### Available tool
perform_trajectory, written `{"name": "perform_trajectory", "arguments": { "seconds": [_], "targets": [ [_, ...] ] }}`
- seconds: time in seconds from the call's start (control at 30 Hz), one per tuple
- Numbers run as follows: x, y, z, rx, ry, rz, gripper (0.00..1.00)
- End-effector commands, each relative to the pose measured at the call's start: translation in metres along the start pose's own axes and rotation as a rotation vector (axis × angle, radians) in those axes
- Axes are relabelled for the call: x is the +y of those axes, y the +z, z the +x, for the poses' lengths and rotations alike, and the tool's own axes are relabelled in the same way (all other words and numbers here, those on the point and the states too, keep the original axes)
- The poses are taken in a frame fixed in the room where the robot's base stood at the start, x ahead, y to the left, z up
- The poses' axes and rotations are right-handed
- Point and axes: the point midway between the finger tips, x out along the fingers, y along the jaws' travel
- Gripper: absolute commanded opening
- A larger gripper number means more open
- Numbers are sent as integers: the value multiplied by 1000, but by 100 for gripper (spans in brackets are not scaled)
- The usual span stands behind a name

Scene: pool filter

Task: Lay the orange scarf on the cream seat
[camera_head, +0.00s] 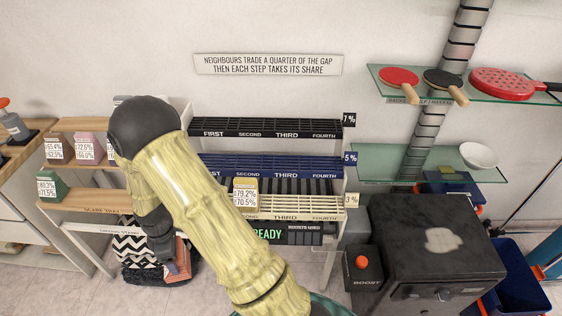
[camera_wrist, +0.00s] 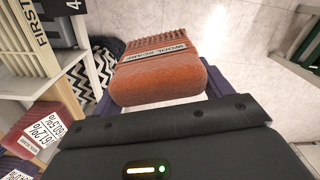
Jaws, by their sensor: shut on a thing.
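The orange scarf (camera_wrist: 160,72), a folded ribbed bundle labelled "WOOL SCARF", is between the purple fingers of my gripper (camera_wrist: 158,92) in the wrist view. My gripper is shut on it. In the head view my gripper (camera_head: 172,262) hangs low at the left with a little of the scarf (camera_head: 183,256) showing; my arm hides much around it. No thing is plainly a cream seat; a cream slatted shelf marked 3% (camera_head: 300,204) is the lowest of three racks, right of my gripper. A tan block with a percent label (camera_head: 245,194) stands on it.
Black-and-white zigzag fabric (camera_head: 135,248) lies beside and behind my gripper, under wooden shelves with small labelled blocks (camera_head: 88,147). A dark box (camera_head: 430,250) and a red-button box (camera_head: 362,266) stand at the right. Pale floor shows right of the scarf in the wrist view.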

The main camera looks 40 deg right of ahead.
Motion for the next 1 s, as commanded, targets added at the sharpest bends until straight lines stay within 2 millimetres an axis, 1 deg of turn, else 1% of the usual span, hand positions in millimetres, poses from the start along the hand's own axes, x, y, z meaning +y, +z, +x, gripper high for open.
{"name": "perform_trajectory", "arguments": {
  "seconds": [0.03, 0.3, 0.4, 0.43, 0.5, 0.6, 1.0],
  "targets": [
    [4, 6, 8, -2, 0, 113, 50],
    [23, 39, 47, -3, 9, 787, 50],
    [27, 49, 57, -2, 13, 972, 50],
    [28, 51, 59, -2, 15, 1010, 50],
    [30, 55, 62, -1, 18, 1075, 50],
    [31, 56, 63, 0, 20, 1108, 50],
    [31, 56, 63, 0, 19, 1104, 50]
  ]
}}
